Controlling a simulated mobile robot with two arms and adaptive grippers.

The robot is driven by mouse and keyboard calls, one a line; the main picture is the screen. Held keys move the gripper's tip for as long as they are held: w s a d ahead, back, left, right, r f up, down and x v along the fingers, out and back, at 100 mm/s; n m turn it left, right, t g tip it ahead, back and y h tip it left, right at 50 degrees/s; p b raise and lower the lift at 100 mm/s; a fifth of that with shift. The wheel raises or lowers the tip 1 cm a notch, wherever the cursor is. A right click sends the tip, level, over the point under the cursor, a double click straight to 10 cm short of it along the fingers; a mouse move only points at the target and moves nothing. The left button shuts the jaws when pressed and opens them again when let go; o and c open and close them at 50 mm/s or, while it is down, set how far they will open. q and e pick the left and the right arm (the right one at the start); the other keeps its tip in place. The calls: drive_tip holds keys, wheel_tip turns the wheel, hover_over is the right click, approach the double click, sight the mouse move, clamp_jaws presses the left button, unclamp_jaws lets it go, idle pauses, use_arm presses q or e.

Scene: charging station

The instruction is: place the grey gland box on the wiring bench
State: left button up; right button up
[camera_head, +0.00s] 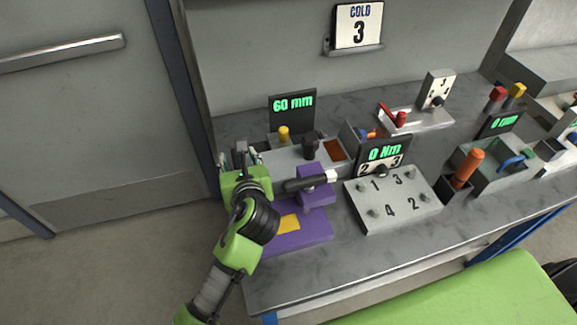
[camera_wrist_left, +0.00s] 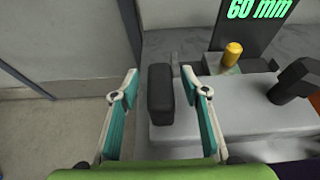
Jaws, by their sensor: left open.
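My left gripper (camera_head: 240,150) is at the left end of the grey speckled bench (camera_head: 350,255). It is open; in the left wrist view its two teal-padded fingers (camera_wrist_left: 160,85) stand on either side of a dark grey upright block (camera_wrist_left: 160,94), with a gap on each side. The block stands at the left end of a light grey fixture (camera_wrist_left: 235,105), also in the head view (camera_head: 285,158). No part is clearly marked as the gland box, so I cannot tell which it is. A grey open-topped box (camera_head: 484,174) sits on the bench at right. My right gripper is not in view.
A purple stand (camera_head: 300,238) with a dark, white-tipped tool is right of my gripper. Beyond it are a numbered grey plate (camera_head: 395,205) and an orange-handled tool (camera_head: 467,167). A "60 mm" display (camera_head: 292,106) stands behind. The bench's front strip is bare.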

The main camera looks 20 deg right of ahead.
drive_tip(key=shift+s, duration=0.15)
use_arm(q)
drive_tip(key=shift+s, duration=0.1)
clamp_jaws()
drive_tip(key=shift+r, duration=0.15)
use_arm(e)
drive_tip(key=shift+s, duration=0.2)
